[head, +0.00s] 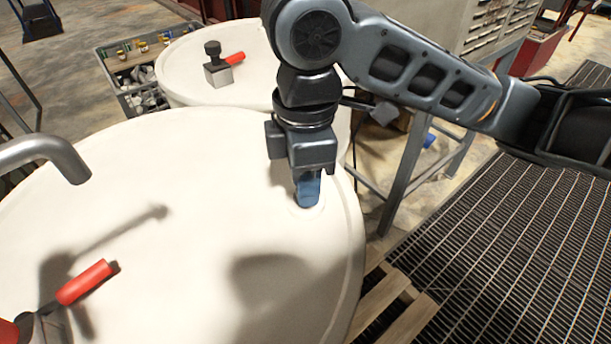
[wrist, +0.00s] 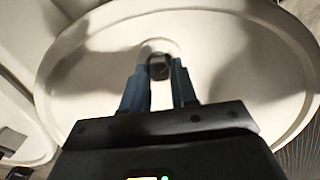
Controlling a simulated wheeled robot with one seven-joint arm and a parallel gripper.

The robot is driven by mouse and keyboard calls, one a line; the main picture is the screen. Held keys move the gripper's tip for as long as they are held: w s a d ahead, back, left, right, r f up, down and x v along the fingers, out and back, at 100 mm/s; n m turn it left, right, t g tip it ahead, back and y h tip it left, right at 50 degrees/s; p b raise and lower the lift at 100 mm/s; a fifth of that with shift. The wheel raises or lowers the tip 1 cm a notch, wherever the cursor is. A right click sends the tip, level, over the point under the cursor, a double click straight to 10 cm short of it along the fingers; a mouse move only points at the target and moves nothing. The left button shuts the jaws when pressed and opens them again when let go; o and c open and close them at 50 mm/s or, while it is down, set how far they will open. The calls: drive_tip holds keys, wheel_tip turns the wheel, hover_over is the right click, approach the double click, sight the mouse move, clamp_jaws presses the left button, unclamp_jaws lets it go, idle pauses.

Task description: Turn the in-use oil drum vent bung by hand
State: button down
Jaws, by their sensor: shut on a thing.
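The near white oil drum (head: 190,180) fills the left and middle of the head view. My gripper (head: 307,192) points down at the right side of its top, over a pale round seat. In the wrist view the blue fingers of my gripper (wrist: 159,80) stand on either side of a small dark bung (wrist: 159,67) on the drum top (wrist: 90,75). The gripper is shut on the bung. In the head view the fingers hide the bung.
A second white drum (head: 190,75) behind carries a tap with a red handle (head: 232,60). A grey pipe (head: 45,150) and a red-handled lever (head: 85,282) stand over the near drum's left side. A crate (head: 130,62) of small items, a metal stand (head: 405,175) and floor grating (head: 500,240) lie around.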

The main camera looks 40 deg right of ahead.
drive_tip(key=m, duration=0.4)
drive_tip(key=shift+r+m, duration=0.15)
drive_tip(key=shift+m, duration=0.25)
drive_tip(key=m, duration=0.3)
drive_tip(key=shift+m, duration=0.3)
drive_tip(key=m, duration=1.2)
drive_tip(key=shift+m, duration=0.3)
drive_tip(key=m, duration=0.3)
drive_tip(key=shift+m, duration=0.4)
drive_tip(key=m, duration=0.4)
drive_tip(key=shift+m, duration=2.2)
